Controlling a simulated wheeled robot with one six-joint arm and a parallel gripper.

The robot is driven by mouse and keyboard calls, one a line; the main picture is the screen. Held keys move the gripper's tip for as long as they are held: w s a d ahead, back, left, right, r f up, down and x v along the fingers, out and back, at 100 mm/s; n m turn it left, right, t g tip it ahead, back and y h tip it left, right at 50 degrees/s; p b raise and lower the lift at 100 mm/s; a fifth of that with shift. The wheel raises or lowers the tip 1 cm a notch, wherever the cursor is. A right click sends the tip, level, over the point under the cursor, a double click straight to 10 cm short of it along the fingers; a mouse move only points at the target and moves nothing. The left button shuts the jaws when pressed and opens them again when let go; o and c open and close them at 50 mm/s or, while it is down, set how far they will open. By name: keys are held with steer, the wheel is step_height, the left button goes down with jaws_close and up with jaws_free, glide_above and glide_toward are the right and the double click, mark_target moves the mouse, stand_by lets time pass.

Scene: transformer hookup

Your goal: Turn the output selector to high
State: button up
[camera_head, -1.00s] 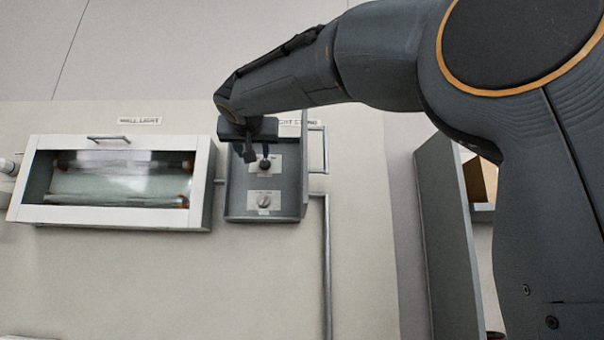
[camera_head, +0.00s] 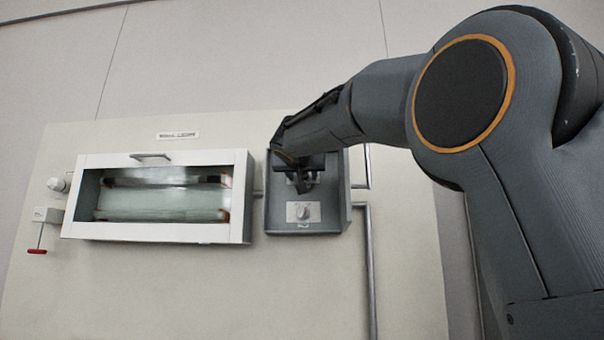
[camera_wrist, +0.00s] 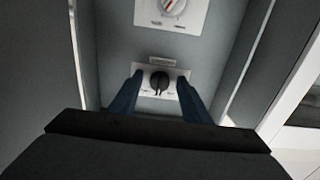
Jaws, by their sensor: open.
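A grey control box (camera_head: 335,220) on the wall panel carries two rotary knobs on white plates. My gripper (camera_head: 303,182) is open, with one finger (camera_wrist: 125,97) on each side of the black knob. I cannot tell whether the fingers touch it. The plate lettering is too small to read.
A white case with a glass front (camera_head: 160,234) and top handle is mounted left of the box. A small lever with a red grip (camera_head: 37,251) hangs further left. A vertical conduit (camera_head: 371,270) runs right of the box. The wall below the case is clear.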

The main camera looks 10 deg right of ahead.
steer(key=c, duration=1)
steer(key=shift+f+b, duration=0.1)
steer(key=shift+b, duration=0.6)
steer(key=shift+a+m+b, duration=0.2)
steer(key=shift+m+b, duration=4.3)
steer(key=shift+b, duration=1.3)
steer(key=shift+r, duration=0.2)
